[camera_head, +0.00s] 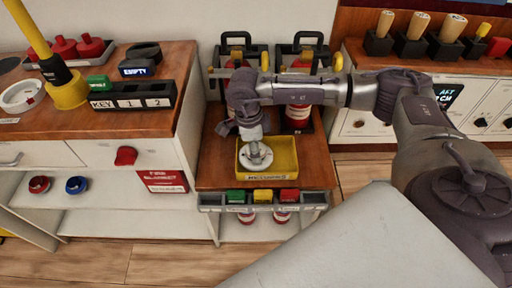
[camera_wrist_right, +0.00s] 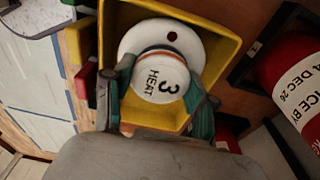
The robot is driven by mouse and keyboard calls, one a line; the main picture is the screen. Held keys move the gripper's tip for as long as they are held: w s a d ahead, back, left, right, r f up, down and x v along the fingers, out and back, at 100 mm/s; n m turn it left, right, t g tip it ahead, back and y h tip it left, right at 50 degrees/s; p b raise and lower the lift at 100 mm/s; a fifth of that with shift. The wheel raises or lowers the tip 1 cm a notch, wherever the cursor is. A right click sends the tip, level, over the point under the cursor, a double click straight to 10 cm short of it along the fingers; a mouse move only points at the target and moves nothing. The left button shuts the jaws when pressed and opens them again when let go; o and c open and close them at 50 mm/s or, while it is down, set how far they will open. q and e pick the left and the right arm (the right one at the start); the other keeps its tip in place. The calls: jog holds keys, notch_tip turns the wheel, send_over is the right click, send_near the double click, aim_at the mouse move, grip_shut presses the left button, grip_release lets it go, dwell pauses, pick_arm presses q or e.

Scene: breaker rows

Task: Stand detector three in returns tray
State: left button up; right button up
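Detector three (camera_wrist_right: 160,78) is white and round, with a wide base and a narrower cap marked "3 HEAT" and an orange ring. The yellow returns tray (camera_head: 286,146) sits on the wooden top of the middle stand; its wall shows in the right wrist view (camera_wrist_right: 225,45). The detector (camera_head: 257,158) is inside the tray, base down and about level. Whether the base rests fully on the floor is hard to tell. My right gripper (camera_head: 252,136) points down over it, its fingers (camera_wrist_right: 158,98) against both sides of the cap. My left gripper is not in view.
Red extinguishers (camera_head: 298,116) stand close behind the tray. Green, yellow and red blocks (camera_head: 262,195) line the stand's front edge. The left counter holds a key rack (camera_head: 132,98), a white ring (camera_head: 22,95) and a yellow-black pole (camera_head: 66,88). Wooden-handled tools (camera_head: 412,35) stand at right.

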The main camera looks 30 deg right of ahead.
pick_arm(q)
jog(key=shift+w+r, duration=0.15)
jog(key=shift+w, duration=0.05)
pick_arm(e)
jog(key=o, duration=0.4)
jog(key=shift+r, duration=0.25)
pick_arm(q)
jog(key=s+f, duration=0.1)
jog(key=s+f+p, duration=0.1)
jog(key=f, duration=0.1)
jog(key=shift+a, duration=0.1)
pick_arm(e)
jog(key=r, duration=0.4)
jog(key=a+r, duration=0.1)
jog(key=r, duration=0.6)
jog(key=shift+w+a+r, duration=0.15)
jog(key=shift+w+r, duration=0.2)
